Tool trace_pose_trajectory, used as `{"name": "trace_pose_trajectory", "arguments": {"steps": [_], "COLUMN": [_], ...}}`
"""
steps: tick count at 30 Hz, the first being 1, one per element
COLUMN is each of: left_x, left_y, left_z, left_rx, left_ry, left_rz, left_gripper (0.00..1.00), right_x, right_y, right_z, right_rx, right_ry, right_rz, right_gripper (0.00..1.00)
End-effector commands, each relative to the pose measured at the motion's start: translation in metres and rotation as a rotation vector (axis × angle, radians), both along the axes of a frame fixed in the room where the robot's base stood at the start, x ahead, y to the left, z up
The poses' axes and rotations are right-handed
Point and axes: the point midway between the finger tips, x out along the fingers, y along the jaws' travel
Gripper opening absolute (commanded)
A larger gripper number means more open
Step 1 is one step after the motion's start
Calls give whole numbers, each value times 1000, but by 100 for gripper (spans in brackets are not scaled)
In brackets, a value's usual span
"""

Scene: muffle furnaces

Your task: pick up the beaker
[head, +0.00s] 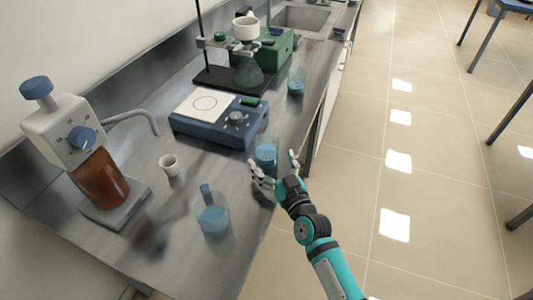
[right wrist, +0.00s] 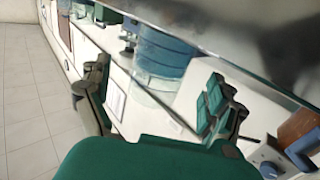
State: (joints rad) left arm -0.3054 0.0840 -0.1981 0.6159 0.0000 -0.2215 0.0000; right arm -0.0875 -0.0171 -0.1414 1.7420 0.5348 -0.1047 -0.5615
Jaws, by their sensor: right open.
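A clear glass beaker with blue liquid (head: 266,152) stands upright on the grey bench near its front edge. My right gripper (head: 274,162) is open at this beaker, with a finger toward either side of its near side. In the right wrist view the beaker (right wrist: 165,55) shows large, between and beyond the spread fingers (right wrist: 155,90). I cannot tell whether any finger touches it. A second beaker with blue liquid (head: 296,82) stands farther back along the bench. My left gripper is not in view.
A blue hotplate (head: 215,130) sits just behind the beaker. A flask of blue liquid (head: 213,218), a small white crucible (head: 169,165) and a brown bottle dispenser (head: 100,180) stand to the left.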

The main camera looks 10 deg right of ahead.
Motion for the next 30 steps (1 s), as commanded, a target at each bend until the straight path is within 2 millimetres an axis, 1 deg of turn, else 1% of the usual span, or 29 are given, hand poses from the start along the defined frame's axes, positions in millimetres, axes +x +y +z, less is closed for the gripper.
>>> {"name": "trace_pose_trajectory", "arguments": {"steps": [1,2,7,10,16,17,30], "left_x": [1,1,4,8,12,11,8], "left_y": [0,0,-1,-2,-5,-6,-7], "left_z": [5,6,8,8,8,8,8], "left_rx": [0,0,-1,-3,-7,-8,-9], "left_ry": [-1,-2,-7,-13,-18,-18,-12], "left_rz": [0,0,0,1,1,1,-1], "left_gripper": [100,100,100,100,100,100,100], "right_x": [9,14,36,41,42,41,41], "right_y": [2,3,7,8,8,8,8], "right_z": [5,7,5,5,4,4,4], "right_rx": [2,2,1,0,0,0,0], "right_ry": [-3,-4,-3,-2,-2,-2,-1], "right_rz": [0,0,0,0,0,0,0], "right_gripper": [92,92,92,92,92,90,33]}}
